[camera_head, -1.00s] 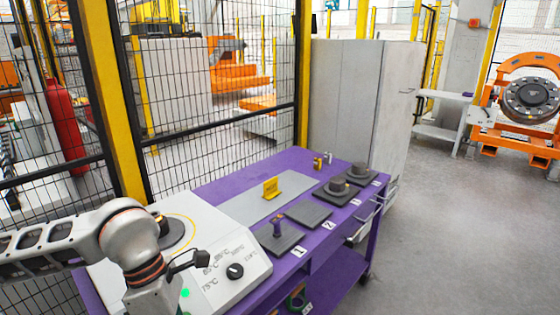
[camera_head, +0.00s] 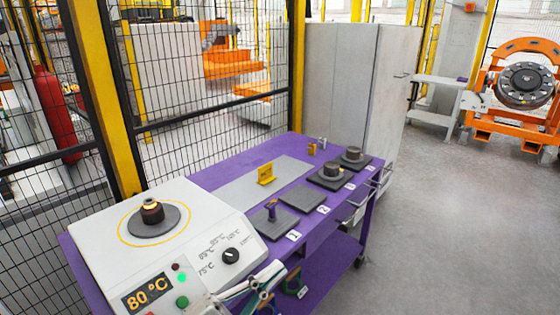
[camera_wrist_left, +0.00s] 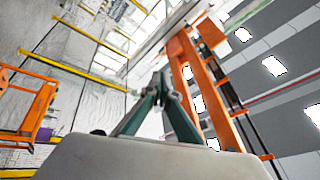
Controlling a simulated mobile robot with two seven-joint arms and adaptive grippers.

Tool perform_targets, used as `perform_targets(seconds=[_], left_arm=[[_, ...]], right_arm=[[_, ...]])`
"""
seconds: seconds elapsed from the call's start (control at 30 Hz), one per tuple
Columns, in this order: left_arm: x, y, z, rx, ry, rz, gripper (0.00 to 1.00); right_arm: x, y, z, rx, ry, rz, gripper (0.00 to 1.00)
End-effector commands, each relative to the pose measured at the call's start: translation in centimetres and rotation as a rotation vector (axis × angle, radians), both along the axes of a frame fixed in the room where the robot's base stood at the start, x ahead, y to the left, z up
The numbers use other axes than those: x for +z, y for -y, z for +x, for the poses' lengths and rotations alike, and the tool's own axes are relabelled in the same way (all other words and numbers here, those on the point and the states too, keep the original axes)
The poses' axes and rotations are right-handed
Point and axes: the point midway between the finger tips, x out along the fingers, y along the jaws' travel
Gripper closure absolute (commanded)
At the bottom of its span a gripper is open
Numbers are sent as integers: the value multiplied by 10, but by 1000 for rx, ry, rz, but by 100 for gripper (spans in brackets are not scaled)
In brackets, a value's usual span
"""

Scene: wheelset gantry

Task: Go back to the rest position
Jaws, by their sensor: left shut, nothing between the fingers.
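My left gripper (camera_head: 268,275) shows at the bottom of the head view, in front of the purple cart's near edge, clear of the parts on top. In the left wrist view its greenish fingers (camera_wrist_left: 160,88) meet at the tips, with nothing between them. The wrist camera faces upward past the fingers toward the ceiling lights. My right gripper is not in view.
The purple cart (camera_head: 227,177) carries a white heater (camera_head: 97,233) reading 80 °C, with a ring-shaped part (camera_head: 152,211) on its plate. Mesh fencing stands behind; grey floor (camera_head: 440,230) is free at right.

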Motion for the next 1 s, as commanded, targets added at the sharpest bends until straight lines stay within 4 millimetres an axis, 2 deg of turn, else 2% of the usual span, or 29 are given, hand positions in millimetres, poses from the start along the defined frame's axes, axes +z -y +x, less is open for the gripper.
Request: perform_targets(seconds=[0.03, 0.1, 0.23, 0.3, 0.37, 0.4, 0.5, 0.6, 0.7, 0.8, 1.0], left_arm=[[-27, -17, 9, 71, -127, -42, 100], [-68, -43, 18, 168, -300, -95, 100], [-146, -87, 15, 324, -590, -170, 100], [-189, -109, 3, 401, -734, -203, 100], [-223, -126, -12, 462, -850, -227, 100], [-245, -137, -24, 498, -924, -243, 100], [-291, -159, -55, 581, -1084, -274, 100], [-324, -174, -83, 640, -1204, -297, 100], [-343, -182, -103, 678, -1278, -309, 100], [-352, -186, -113, 694, -1314, -317, 100], [-354, -187, -115, 698, -1320, -317, 100]], right_arm=[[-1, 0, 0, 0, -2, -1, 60], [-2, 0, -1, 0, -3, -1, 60], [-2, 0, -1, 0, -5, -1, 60], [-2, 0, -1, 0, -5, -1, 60], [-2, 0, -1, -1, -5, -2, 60], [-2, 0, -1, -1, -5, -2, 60], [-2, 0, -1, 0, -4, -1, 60], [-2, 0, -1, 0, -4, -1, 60], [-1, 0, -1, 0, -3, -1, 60], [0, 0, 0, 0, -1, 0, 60], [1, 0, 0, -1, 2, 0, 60]])
